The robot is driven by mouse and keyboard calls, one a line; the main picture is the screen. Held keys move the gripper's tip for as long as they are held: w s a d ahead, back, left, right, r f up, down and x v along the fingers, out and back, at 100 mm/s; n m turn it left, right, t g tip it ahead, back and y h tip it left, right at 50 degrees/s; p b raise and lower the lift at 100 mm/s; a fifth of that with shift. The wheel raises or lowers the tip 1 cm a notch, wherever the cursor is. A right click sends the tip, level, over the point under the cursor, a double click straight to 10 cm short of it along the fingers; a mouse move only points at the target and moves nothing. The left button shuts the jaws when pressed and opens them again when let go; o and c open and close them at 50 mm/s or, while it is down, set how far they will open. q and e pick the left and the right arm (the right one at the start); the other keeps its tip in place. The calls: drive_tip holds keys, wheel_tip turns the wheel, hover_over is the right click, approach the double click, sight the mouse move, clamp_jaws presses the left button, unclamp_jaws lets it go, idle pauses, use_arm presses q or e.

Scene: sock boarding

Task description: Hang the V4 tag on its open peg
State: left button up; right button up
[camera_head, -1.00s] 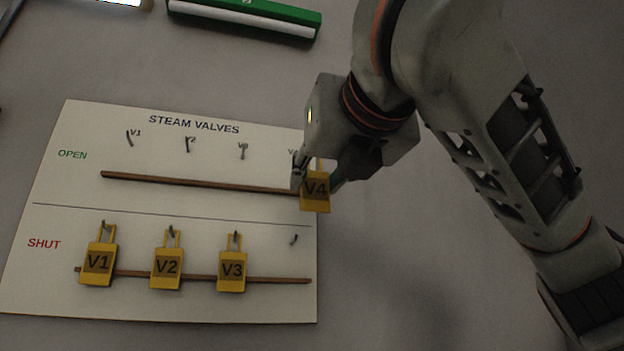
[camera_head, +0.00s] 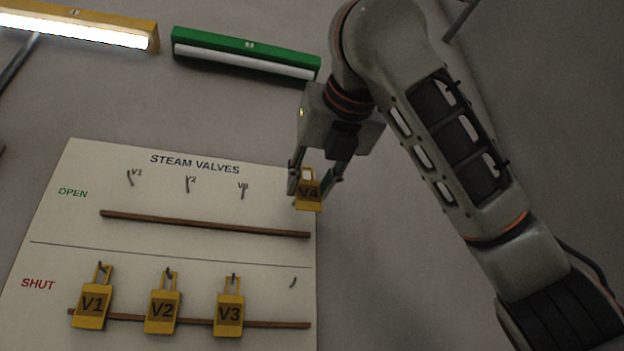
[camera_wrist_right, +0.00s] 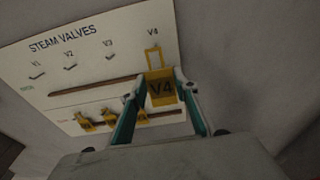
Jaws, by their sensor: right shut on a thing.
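My right gripper (camera_head: 311,184) is shut on the yellow V4 tag (camera_head: 308,201), in front of the upper right corner of the steam valves board (camera_head: 130,275). The tag hangs below its open loop. In the right wrist view the V4 tag (camera_wrist_right: 161,90) sits between the two fingers (camera_wrist_right: 158,84), its loop just below the printed V4 label (camera_wrist_right: 153,31). The V4 peg of the OPEN row is hidden behind the tag and gripper in the head view. I cannot tell whether the loop touches the peg. My left gripper is not in view.
OPEN pegs V1 (camera_head: 130,179), V2 (camera_head: 187,184) and V3 (camera_head: 243,190) are bare. Tags V1 (camera_head: 93,303), V2 (camera_head: 163,311) and V3 (camera_head: 229,314) hang in the SHUT row; its right peg (camera_head: 293,282) is bare. A brown rail (camera_head: 205,223) runs below the OPEN pegs.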

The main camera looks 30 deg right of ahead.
drive_tip(key=p+x, duration=0.1)
drive_tip(key=x, duration=0.1)
drive_tip(key=p+x, duration=0.2)
drive_tip(key=x, duration=0.1)
drive_tip(key=p+x, duration=0.2)
drive_tip(key=shift+w+d+r, duration=0.1)
drive_tip(key=shift+w+r, duration=0.1)
drive_tip(key=shift+w, duration=0.2)
drive_tip(key=shift+w+f, duration=0.2)
drive_tip(key=shift+f, duration=0.05)
drive_tip(key=shift+w+d+f, duration=0.1)
drive_tip(key=shift+w+f, duration=0.15)
drive_tip(key=shift+w, duration=0.05)
idle(0.5)
drive_tip(key=o, duration=0.8)
